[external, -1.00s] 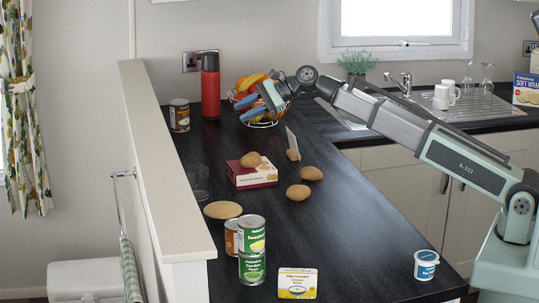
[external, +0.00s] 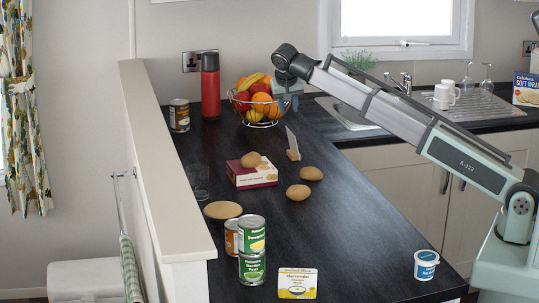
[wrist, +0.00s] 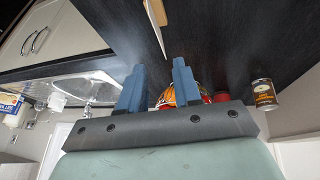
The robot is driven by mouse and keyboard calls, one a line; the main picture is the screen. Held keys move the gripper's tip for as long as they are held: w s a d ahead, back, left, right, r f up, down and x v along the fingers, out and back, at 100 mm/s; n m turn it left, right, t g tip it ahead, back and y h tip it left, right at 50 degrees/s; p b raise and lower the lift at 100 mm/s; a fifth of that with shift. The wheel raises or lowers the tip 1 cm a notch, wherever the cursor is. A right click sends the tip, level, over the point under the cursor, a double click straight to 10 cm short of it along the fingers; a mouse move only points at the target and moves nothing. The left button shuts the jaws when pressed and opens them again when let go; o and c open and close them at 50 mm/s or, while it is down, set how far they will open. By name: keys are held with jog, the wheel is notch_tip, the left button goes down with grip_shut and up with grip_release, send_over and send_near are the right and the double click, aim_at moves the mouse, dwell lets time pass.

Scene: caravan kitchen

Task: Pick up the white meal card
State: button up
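The white meal card (external: 291,138) stands upright, leaning a little, in a small wooden holder (external: 293,155) on the dark worktop. In the wrist view the card (wrist: 156,35) shows nearly edge-on at the top, with the wooden holder (wrist: 158,12) beside it. My gripper (external: 288,104) hangs above the worktop behind the card, by the right side of the fruit bowl, with blue fingers pointing down. In the wrist view the fingers of my gripper (wrist: 158,70) are apart with nothing between them that they touch. The card is clear of the fingers.
The wire fruit bowl (external: 256,121) is close to my gripper on the left. A red bottle (external: 210,88) and a can (external: 179,115) stand further left. A maroon-and-white box (external: 252,176) with a potato on it and two potatoes lie nearer the front. The sink (external: 347,113) is to the right.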

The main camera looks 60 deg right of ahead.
aim_at(292, 137)
jog(key=shift+n, duration=0.8)
jog(key=x, duration=1.4)
jog(key=shift+s+a+f, duration=0.15)
jog(key=shift+s+a, duration=0.1)
jog(key=shift+s, duration=0.15)
grip_shut()
